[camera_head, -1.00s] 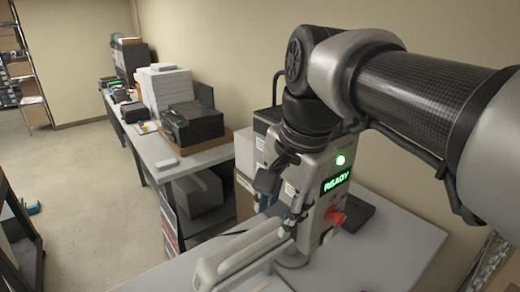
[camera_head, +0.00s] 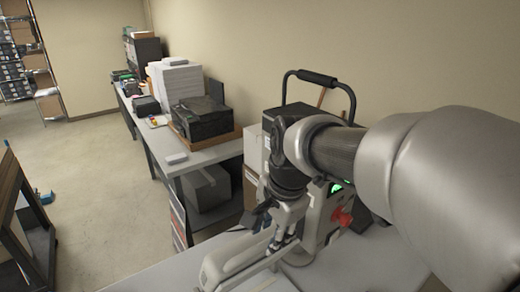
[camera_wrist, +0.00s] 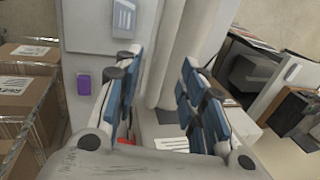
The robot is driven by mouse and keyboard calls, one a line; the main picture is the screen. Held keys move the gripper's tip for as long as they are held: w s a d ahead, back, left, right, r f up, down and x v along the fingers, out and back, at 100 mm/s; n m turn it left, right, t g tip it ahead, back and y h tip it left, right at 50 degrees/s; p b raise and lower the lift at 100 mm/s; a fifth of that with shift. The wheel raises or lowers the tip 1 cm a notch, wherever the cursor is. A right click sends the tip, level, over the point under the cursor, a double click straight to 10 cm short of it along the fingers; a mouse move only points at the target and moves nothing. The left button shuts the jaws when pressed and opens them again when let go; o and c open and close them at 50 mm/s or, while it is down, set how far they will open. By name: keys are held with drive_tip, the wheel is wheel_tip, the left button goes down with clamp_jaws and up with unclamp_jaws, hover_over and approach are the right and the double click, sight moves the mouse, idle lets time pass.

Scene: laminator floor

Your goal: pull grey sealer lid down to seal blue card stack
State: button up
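The sealer (camera_head: 325,222) is a light grey machine on the near table, with a red knob and a green-lit display partly covered by my arm. Its long pale grey lid (camera_head: 228,262) reaches toward the lower left in the head view. My gripper (camera_head: 266,228) is beside the machine's front, close above the lid's inner end. In the wrist view my gripper (camera_wrist: 160,64) has its two blue-padded fingers apart, with a pale grey bar showing between and beyond them. I cannot tell whether they touch it. I cannot make out the blue card stack.
A black hoop handle (camera_head: 318,78) rises behind the sealer. A long side table (camera_head: 212,156) to the left carries a black printer (camera_head: 203,120) and a white paper stack (camera_head: 176,84). Wrapped cartons (camera_wrist: 28,78) show in the wrist view. The floor at left is largely clear.

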sight(267, 243)
drive_tip(key=shift+x, duration=1.6)
clamp_jaws()
